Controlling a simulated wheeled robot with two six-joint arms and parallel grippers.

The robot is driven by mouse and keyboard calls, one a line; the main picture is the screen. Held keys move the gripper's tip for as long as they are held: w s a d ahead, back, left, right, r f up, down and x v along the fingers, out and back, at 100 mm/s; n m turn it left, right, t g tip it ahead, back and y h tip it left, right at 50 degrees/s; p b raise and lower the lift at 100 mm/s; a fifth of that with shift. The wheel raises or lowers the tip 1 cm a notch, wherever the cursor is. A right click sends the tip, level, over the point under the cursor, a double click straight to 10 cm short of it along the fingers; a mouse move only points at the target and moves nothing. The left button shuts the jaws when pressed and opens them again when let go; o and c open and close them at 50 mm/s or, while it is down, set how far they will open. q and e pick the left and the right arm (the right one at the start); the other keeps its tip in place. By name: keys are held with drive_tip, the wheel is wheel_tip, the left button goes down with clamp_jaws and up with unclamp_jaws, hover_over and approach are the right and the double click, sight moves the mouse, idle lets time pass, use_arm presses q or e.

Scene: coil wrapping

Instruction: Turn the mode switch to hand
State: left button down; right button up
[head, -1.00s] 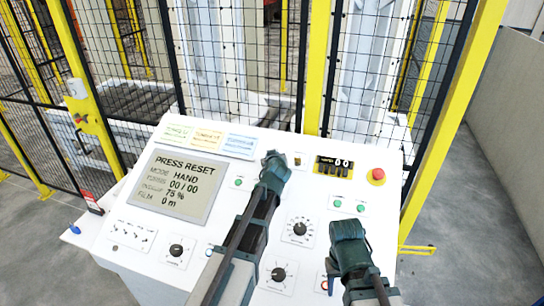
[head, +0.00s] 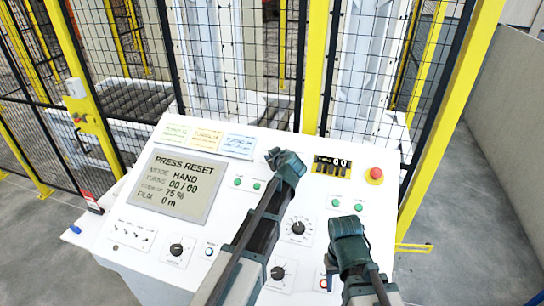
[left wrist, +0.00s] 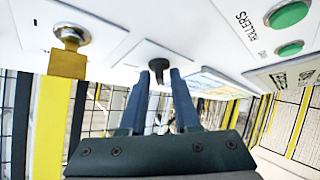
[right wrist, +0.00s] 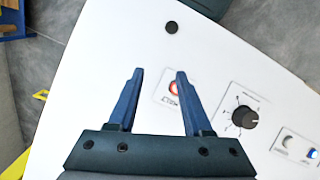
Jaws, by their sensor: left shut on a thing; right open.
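The mode switch is a small black knob (left wrist: 159,65) on a white plate in the left wrist view. My left gripper (left wrist: 160,78) is shut on it, with a blue finger on either side. In the head view my left gripper (head: 273,156) reaches the upper middle of the white control panel (head: 125,262) and mostly hides the switch. The panel's screen (head: 178,187) reads "PRESS RESET" and "MODE HAND". My right gripper (right wrist: 153,75) is open and empty over the panel's lower right; in the head view its arm end (head: 347,230) hides the fingers.
A yellow-tagged key (left wrist: 68,60) sits beside the switch. A red button (right wrist: 175,88) lies near my right fingers. Mesh fencing stands behind.

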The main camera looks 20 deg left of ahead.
use_arm(q)
drive_tip(key=c, duration=0.9)
unclamp_jaws()
drive_tip(key=shift+s, duration=0.1)
drive_tip(key=p+v, duration=0.6)
drive_tip(key=v, duration=0.7)
drive_tip(key=shift+s+d+r, duration=0.15)
drive_tip(key=shift+s+d, duration=0.05)
use_arm(e)
wheel_tip(320, 180, up, 6)
drive_tip(key=shift+r, duration=0.2)
